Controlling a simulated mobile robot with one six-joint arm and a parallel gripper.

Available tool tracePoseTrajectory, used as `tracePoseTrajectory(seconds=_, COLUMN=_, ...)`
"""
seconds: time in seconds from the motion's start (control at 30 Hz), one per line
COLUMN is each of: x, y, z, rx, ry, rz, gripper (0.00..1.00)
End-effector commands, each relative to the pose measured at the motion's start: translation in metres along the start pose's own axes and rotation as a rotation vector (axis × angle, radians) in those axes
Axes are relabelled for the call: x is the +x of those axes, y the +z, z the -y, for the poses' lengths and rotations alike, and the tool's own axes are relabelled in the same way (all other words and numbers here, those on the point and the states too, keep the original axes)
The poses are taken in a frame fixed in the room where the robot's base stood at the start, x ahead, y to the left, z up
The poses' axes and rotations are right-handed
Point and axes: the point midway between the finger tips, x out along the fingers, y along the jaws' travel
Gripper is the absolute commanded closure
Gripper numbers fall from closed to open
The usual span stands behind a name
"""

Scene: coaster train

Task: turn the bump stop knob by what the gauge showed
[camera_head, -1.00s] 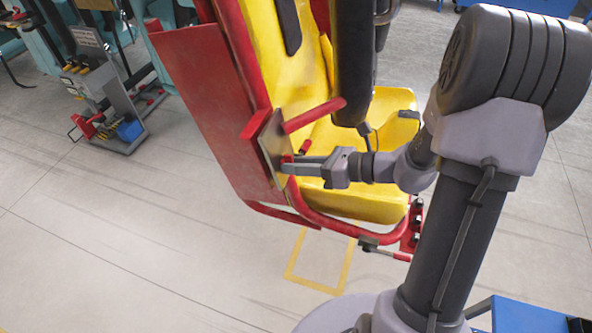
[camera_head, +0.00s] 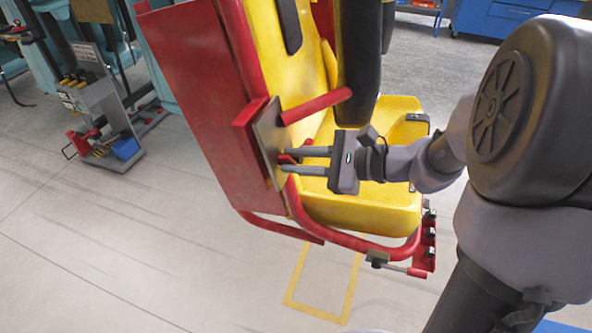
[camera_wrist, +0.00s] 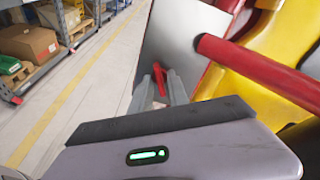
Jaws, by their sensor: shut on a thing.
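The bump stop knob, a small red bar (camera_head: 287,159), sits on a grey metal plate (camera_head: 266,135) on the side of the red and yellow coaster seat (camera_head: 385,205). My gripper (camera_head: 282,160) reaches in from the right, and its two fingers lie one above the other, shut on the knob. In the wrist view, the red knob (camera_wrist: 160,78) shows between my gripper's fingertips (camera_wrist: 160,90) in front of the bare plate (camera_wrist: 182,38). The knob's base is partly hidden by the fingers. I see no gauge.
A red tube (camera_head: 318,105) juts out just above my fingers. A large red panel (camera_head: 200,100) stands left of the plate. A grey tool cart (camera_head: 105,115) stands at the far left. The floor at the lower left is clear.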

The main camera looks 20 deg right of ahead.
Motion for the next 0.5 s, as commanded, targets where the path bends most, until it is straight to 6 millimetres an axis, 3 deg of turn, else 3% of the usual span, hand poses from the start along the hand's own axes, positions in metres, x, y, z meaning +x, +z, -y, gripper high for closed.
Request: tracePoseTrajectory(seconds=0.5, x=-0.0005, y=0.0010, z=0.0014, rx=-0.133, ry=-0.013, rz=0.001, gripper=1.00)
